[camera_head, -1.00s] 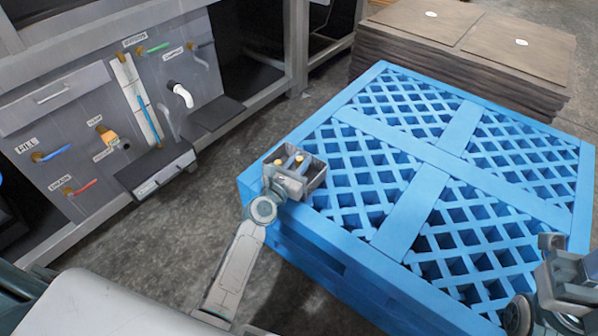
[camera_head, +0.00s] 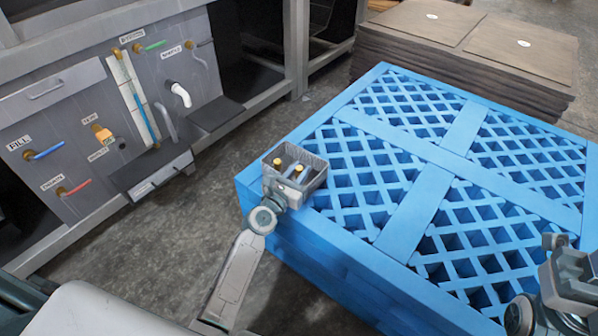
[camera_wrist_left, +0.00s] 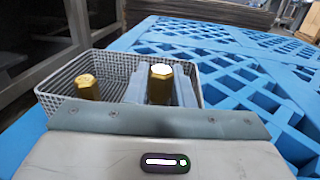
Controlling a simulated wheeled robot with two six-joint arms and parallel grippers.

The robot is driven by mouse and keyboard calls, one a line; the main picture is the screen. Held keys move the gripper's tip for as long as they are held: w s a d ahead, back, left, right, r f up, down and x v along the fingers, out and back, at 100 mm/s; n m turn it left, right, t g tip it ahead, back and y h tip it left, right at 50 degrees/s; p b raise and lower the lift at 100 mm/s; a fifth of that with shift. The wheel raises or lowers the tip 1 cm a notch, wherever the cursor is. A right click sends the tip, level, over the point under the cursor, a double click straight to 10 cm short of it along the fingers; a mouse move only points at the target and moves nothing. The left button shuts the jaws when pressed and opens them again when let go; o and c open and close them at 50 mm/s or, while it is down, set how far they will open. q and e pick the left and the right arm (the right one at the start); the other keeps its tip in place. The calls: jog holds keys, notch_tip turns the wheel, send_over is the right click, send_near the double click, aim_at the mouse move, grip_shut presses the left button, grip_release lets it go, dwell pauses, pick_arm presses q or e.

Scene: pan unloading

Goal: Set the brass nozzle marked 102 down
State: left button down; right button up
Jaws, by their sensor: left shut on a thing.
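A small grey mesh basket (camera_head: 318,181) sits on the near left corner of the blue pallet. Two brass nozzles are at it. My left gripper (camera_head: 293,172) reaches into the basket. In the left wrist view its two grey fingers (camera_wrist_left: 160,88) are shut on the right brass nozzle (camera_wrist_left: 161,82), which is upright with a pale top. The other brass nozzle (camera_wrist_left: 88,87) stands upright in the left part of the basket. No marking 102 is readable, and the nozzles' lower ends are hidden. My right gripper (camera_head: 562,258) is at the right edge; its jaws are unclear.
The blue lattice pallet (camera_head: 408,210) is otherwise bare. Brown stacked sheets (camera_head: 460,65) stand behind it. A grey panel (camera_head: 85,110) with labelled coloured handles is at the left. Concrete floor (camera_head: 180,230) lies between panel and pallet.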

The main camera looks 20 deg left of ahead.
pick_arm(q)
jog(key=c, duration=1.3)
grip_release()
jog(key=shift+s+f, duration=0.1)
jog(key=shift+f, duration=0.2)
jog(key=shift+o, duration=0.2)
